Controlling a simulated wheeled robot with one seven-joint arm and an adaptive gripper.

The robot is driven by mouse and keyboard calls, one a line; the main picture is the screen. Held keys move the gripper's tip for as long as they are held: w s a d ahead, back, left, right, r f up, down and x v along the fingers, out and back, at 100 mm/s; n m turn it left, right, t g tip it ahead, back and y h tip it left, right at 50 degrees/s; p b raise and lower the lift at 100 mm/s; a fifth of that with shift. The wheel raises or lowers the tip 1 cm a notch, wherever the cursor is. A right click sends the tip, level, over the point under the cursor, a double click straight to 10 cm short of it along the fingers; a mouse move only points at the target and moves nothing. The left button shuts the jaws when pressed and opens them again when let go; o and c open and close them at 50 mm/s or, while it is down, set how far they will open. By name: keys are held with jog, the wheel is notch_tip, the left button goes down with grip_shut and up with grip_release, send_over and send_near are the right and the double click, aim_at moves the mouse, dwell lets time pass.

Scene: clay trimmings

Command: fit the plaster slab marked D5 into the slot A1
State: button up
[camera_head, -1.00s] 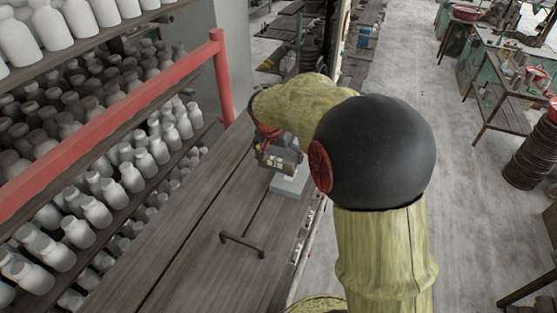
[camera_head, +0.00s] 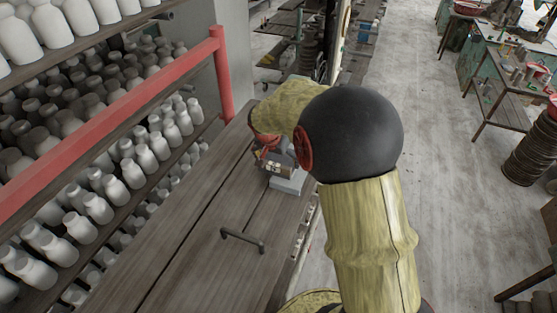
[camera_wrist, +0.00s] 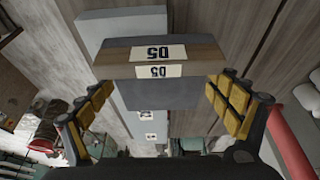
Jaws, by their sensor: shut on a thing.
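The plaster slab marked D5 (camera_wrist: 205,52) is held between the yellow-padded fingers of my gripper (camera_wrist: 165,95) in the wrist view. It has a brownish edge and a grey face, with two D5 labels. In the head view my gripper (camera_head: 268,150) is at the far part of the bench, and the slab (camera_head: 279,168) shows only small. It is just over a pale grey block (camera_head: 287,184). The wrist view shows pale grey surfaces (camera_wrist: 107,38) behind the slab and small labels below it, too small to read surely. I cannot make out slot A1 or tell whether slab and block touch.
The wooden bench (camera_head: 190,260) is mostly bare, with a dark bar handle (camera_head: 242,240) nearer to me. A shelf of white bottles (camera_head: 100,207) and a red rail (camera_head: 110,122) stand close on the left. Open floor (camera_head: 440,200) lies to the right.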

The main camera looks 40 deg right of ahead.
jog(key=shift+f+b, duration=0.3)
jog(key=shift+b, duration=0.2)
jog(key=o, duration=1.3)
jog(key=shift+c, duration=0.2)
jog(key=shift+r, duration=0.1)
jog(key=shift+r+p, duration=0.6)
jog(key=shift+p, duration=0.45)
jog(key=b+v, duration=0.2)
jog(key=v, duration=0.9)
jog(key=shift+a+r, duration=0.1)
jog(key=s+a+r+n+t+y, duration=0.1)
jog(key=s+a+r+n, duration=0.2)
jog(key=s+a, duration=0.25)
jog(key=s+a+r+n+t, duration=0.1)
jog(key=s+a+r+n, duration=0.1)
jog(key=s+a+r, duration=0.3)
jog(key=s+a+f+n+t+y, duration=0.1)
jog(key=s+a+f+n+y, duration=0.1)
jog(key=s+a+n, duration=0.4)
jog(key=s+a, duration=0.4)
jog(key=s, duration=0.1)
jog(key=shift+s+a+f+n+y, duration=0.15)
jog(key=shift+a+f+n+y, duration=0.05)
jog(key=shift+f+n+y, duration=0.2)
